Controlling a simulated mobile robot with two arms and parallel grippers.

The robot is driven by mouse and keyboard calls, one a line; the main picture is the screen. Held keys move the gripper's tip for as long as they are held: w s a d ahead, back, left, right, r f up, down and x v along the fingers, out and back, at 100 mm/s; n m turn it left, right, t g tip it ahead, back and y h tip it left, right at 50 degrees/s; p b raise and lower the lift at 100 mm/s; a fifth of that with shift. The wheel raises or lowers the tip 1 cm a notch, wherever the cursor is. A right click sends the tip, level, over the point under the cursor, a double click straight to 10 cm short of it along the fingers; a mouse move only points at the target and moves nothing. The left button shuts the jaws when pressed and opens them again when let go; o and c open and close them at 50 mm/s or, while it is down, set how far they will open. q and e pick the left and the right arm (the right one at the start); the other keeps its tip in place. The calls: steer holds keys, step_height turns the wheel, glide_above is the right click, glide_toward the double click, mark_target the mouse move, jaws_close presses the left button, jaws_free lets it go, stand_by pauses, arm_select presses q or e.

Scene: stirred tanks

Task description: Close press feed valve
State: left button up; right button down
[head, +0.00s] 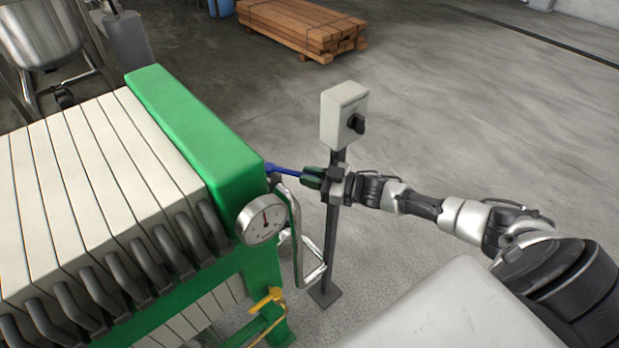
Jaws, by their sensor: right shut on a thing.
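The press feed valve's blue lever (285,170) sticks out to the right from the pipework at the green end plate (190,130) of the filter press. My right gripper (313,178) is shut on the outer end of this blue lever. The lever lies nearly level in the picture, pointing away from the press. The gripper's fingers hide its tip. The valve body is mostly hidden behind the press edge. My left gripper is not in view.
A pressure gauge (261,220) and bent metal pipe (296,225) sit just below the lever. A grey switch box (342,113) on a post stands close behind my gripper. A yellow valve (267,299) is lower down. Open floor lies to the right.

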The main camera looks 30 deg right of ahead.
steer(key=c, duration=1.1)
jaws_free()
steer(key=b+v, duration=0.1)
steer(key=v, duration=1)
